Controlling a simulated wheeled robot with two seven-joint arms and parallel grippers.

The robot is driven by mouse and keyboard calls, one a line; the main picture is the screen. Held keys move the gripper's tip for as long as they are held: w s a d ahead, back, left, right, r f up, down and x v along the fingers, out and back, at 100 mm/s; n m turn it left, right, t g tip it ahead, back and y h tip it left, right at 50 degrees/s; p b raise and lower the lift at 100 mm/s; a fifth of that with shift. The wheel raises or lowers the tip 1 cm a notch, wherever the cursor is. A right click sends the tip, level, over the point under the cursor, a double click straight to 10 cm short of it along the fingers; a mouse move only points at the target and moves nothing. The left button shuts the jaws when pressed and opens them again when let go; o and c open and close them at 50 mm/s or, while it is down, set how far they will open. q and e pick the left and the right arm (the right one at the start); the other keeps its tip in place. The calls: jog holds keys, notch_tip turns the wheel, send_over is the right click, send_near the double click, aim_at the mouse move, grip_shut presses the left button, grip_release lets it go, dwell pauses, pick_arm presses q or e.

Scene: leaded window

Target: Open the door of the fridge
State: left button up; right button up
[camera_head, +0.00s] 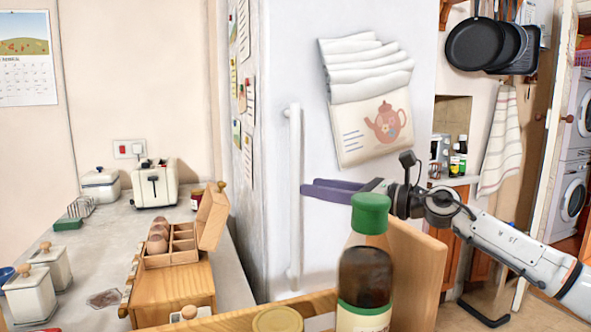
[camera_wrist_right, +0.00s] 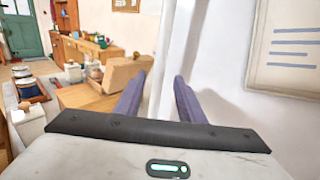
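The fridge (camera_head: 345,230) is white, and its door is shut. A long vertical white handle (camera_head: 294,200) runs along the left side of the door. My right gripper (camera_head: 304,188), with purple fingers, comes in from the right, level with the middle of the handle. Its fingertips are at or very near the handle. In the right wrist view the fingers (camera_wrist_right: 160,78) are apart, and the handle (camera_wrist_right: 170,60) shows in the gap between them. I cannot tell whether they touch it. My left gripper is not in view.
A dark bottle with a green cap (camera_head: 365,275) and a wooden board (camera_head: 418,265) stand in front, below my right arm. A counter (camera_head: 225,275) with a toaster (camera_head: 155,183) and a wooden box (camera_head: 172,247) lies left of the fridge. A teapot-print towel (camera_head: 372,125) hangs on the door.

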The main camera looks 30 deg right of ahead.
aim_at(299, 183)
jog(key=p+x, duration=0.2)
jog(key=x, duration=0.3)
jog(key=shift+r, duration=0.15)
jog(key=shift+w+a+f+p, duration=0.2)
jog(key=shift+w+a+p, duration=0.2)
jog(key=shift+w, duration=0.2)
jog(key=shift+c, duration=0.2)
grip_shut()
